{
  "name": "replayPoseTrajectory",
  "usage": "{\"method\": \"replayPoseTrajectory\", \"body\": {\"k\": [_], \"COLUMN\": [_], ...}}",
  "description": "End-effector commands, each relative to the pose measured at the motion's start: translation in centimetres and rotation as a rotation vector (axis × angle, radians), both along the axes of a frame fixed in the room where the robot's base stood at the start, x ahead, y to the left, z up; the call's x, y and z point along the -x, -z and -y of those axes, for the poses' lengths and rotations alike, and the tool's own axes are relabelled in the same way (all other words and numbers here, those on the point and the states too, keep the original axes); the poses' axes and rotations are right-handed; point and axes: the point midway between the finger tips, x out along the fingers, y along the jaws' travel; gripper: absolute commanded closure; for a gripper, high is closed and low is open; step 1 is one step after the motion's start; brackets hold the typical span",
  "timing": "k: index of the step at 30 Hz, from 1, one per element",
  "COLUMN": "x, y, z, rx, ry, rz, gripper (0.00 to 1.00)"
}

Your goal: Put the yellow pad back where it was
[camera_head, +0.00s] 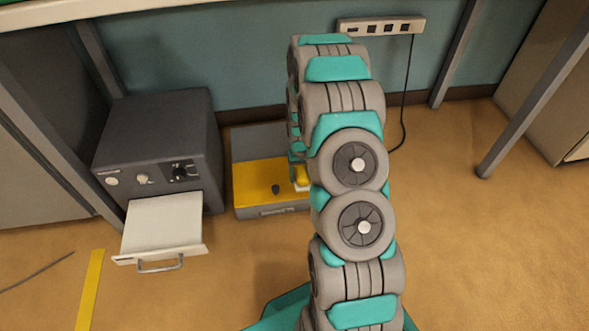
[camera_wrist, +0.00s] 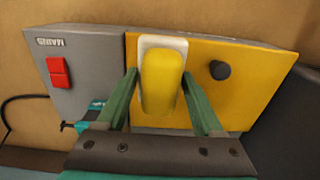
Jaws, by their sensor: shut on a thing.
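The yellow pad (camera_wrist: 162,85) is rounded and long. It is between the two green fingers of my gripper (camera_wrist: 160,76), which is shut on it. A white plate (camera_wrist: 163,41) shows behind the pad, against the yellow face (camera_wrist: 262,60) of a grey box (camera_wrist: 90,52). I cannot tell whether the pad touches the plate. In the head view the pad (camera_head: 301,175) shows small at the right part of the box's yellow face (camera_head: 252,180), just left of my arm. My arm hides most of the gripper and the box's right end there.
The box has a dark knob (camera_wrist: 219,70) and a red switch (camera_wrist: 57,72). A dark grey cabinet (camera_head: 155,130) with an open white drawer (camera_head: 163,222) stands left of it. A power strip (camera_head: 381,26) with a hanging cable is on the wall. Floor at right is clear.

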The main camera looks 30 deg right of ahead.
Motion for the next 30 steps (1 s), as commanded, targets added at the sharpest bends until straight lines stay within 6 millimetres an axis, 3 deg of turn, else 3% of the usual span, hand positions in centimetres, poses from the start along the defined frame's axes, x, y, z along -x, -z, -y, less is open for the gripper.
{"method": "replayPoseTrajectory", "body": {"k": [6,11,17,25,30], "x": [-4.1,-6.1,-6.6,-6.6,-6.7], "y": [0.6,0.6,1.0,4.1,4.1], "z": [0.4,0.7,0.7,0.7,0.7], "rx": [0.0,0.0,-0.001,-0.001,-0.001], "ry": [-0.001,0.0,0.0,0.0,0.0], "rz": [-0.001,0.001,-0.005,-0.004,-0.002], "gripper": [0.92,0.92,0.92,0.92,0.92]}}
